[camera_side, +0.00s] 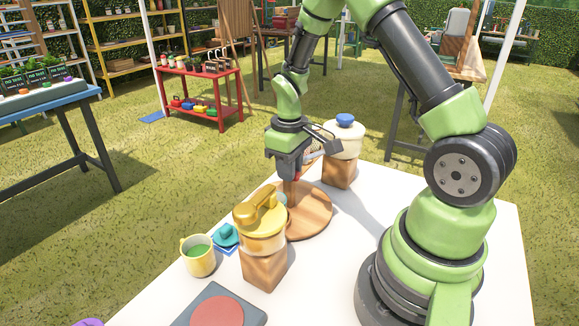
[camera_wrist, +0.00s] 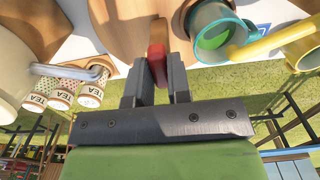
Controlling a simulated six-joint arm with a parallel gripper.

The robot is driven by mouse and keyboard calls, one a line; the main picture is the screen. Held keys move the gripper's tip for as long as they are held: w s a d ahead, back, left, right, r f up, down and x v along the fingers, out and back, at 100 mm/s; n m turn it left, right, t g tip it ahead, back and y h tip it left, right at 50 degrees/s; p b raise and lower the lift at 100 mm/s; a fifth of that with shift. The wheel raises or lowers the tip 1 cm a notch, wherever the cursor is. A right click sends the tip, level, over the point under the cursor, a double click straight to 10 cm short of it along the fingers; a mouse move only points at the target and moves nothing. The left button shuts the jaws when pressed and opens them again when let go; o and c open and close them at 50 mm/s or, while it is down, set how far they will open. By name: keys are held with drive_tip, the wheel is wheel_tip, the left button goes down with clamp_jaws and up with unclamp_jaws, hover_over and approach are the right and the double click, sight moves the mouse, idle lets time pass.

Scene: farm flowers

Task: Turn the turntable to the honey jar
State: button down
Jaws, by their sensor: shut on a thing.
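The round wooden turntable (camera_side: 312,213) lies on the white table in front of my arm. My gripper (camera_side: 292,178) points down over it and is shut on an upright handle, wooden with a red top (camera_wrist: 157,62), which shows between the fingers in the wrist view. In the wrist view, tins marked TEA (camera_wrist: 75,85) show at the left, and a teal cup with green contents (camera_wrist: 212,32) is at the right. I cannot make out which thing is the honey jar; some things by the turntable are hidden behind my gripper and the yellow-lidded pot.
A yellow-lidded pot (camera_side: 262,240) on a wooden block stands at the turntable's near left. A cream pot with a blue knob (camera_side: 343,138) stands on another block behind. A yellow mug (camera_side: 199,257) and a dark board with a red disc (camera_side: 216,311) are near the front-left edge.

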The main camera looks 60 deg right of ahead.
drive_tip(key=shift+w+r, duration=0.1)
drive_tip(key=shift+w, duration=0.05)
idle(0.4)
drive_tip(key=c, duration=1.1)
unclamp_jaws()
drive_tip(key=shift+o, duration=0.2)
wheel_tip(320, 180, up, 9)
drive_tip(key=shift+r, duration=0.45)
drive_tip(key=s+a+r+m+t+y, duration=0.2)
drive_tip(key=s+a+r+m+t, duration=0.2)
drive_tip(key=s+a+r+t, duration=0.3)
drive_tip(key=s+a+r, duration=0.4)
drive_tip(key=s+a, duration=0.1)
drive_tip(key=s, duration=0.2)
drive_tip(key=shift+s+a+r, duration=0.25)
drive_tip(key=shift+a+r, duration=0.1)
drive_tip(key=shift+a, duration=0.05)
